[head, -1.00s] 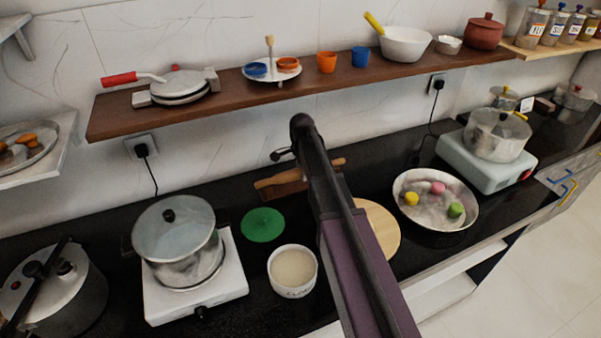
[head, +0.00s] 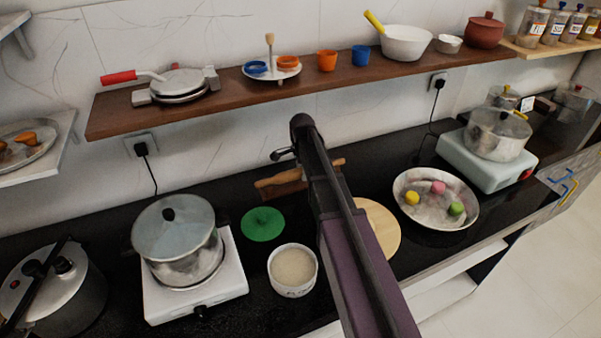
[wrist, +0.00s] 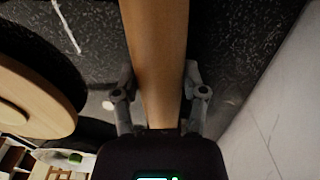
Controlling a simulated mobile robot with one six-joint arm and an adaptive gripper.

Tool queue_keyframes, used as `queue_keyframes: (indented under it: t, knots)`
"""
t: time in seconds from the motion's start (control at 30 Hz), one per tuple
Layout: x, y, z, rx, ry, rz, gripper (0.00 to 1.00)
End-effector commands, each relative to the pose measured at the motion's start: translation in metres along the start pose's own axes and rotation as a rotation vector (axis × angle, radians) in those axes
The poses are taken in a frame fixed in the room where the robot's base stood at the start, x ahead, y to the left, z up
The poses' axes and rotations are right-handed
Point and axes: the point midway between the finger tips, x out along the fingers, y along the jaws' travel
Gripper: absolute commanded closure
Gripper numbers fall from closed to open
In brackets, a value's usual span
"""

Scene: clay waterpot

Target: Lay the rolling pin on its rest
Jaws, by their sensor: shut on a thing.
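The wooden rolling pin (wrist: 160,60) runs lengthwise between the two fingers of my gripper (wrist: 158,90) in the wrist view, and the gripper is shut on it. In the head view the rolling pin (head: 275,180) lies level near the wall, with its middle hidden behind my arm. A darker brown wooden piece, probably the rest (head: 287,190), shows just below the pin's left part. Whether the pin touches it or hovers above it I cannot tell. My gripper is hidden behind my arm in the head view.
A round wooden board (head: 385,228) stands right of my arm. A green disc (head: 262,224), a white bowl (head: 292,283) and a pot (head: 178,252) on a white stove are to the left. A pan (head: 430,215) with coloured balls is to the right. A shelf (head: 225,108) runs above.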

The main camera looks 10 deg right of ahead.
Motion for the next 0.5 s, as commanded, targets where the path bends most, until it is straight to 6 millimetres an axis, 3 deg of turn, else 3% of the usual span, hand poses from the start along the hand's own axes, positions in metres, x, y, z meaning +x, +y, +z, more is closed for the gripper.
queue_keyframes:
  t: [0.5]
  knots:
    - [0.0051, 0.0000, -0.0001, 0.000, 0.000, 0.000, 1.00]
